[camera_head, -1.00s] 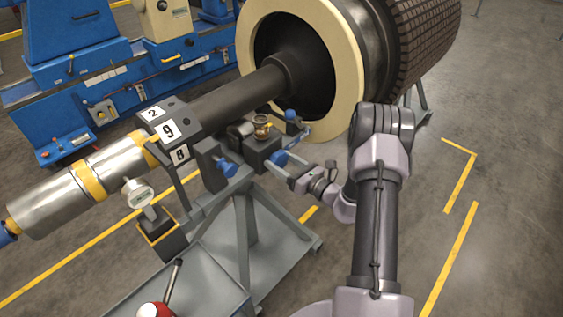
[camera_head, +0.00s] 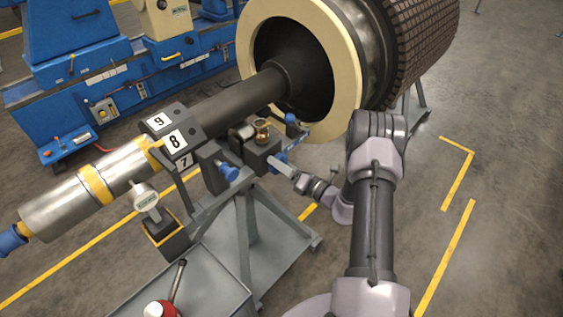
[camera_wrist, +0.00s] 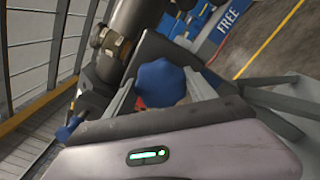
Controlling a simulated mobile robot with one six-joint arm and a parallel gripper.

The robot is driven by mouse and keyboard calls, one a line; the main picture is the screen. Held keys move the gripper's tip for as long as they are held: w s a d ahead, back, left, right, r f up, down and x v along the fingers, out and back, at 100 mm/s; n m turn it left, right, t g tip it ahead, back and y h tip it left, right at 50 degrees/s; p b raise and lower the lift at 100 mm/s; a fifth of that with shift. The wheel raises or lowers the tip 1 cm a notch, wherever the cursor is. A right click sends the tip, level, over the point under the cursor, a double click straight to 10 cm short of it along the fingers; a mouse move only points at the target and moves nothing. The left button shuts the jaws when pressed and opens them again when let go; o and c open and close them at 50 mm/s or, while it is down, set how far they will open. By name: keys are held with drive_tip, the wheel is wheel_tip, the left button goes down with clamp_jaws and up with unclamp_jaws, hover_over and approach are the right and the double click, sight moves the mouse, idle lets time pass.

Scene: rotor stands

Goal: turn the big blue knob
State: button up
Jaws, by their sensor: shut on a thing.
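The big blue knob (camera_wrist: 162,84) sits between the two fingers of my gripper (camera_wrist: 165,92) in the wrist view, and the fingers are shut on it. In the head view, my gripper (camera_head: 279,165) reaches in from the right to the dark clamp block on the stand, and the blue knob (camera_head: 272,158) is partly hidden at its tips. A numbered collar (camera_head: 175,137) on the long shaft shows 9, 8 and 7, with 8 facing the camera.
Another blue knob (camera_head: 228,172) is on the stand's near side, and a smaller one (camera_head: 291,118) is farther back. A dial gauge (camera_head: 145,197) stands at the left. The large rotor (camera_head: 345,60) is behind my arm.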

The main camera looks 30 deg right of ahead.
drive_tip(key=shift+m, duration=0.7)
drive_tip(key=o, duration=1.4)
drive_tip(key=shift+s+p, duration=0.1)
drive_tip(key=shift+p, duration=0.2)
drive_tip(key=p+v, duration=0.3)
drive_tip(key=v, duration=1.4)
drive_tip(key=shift+s, duration=0.15)
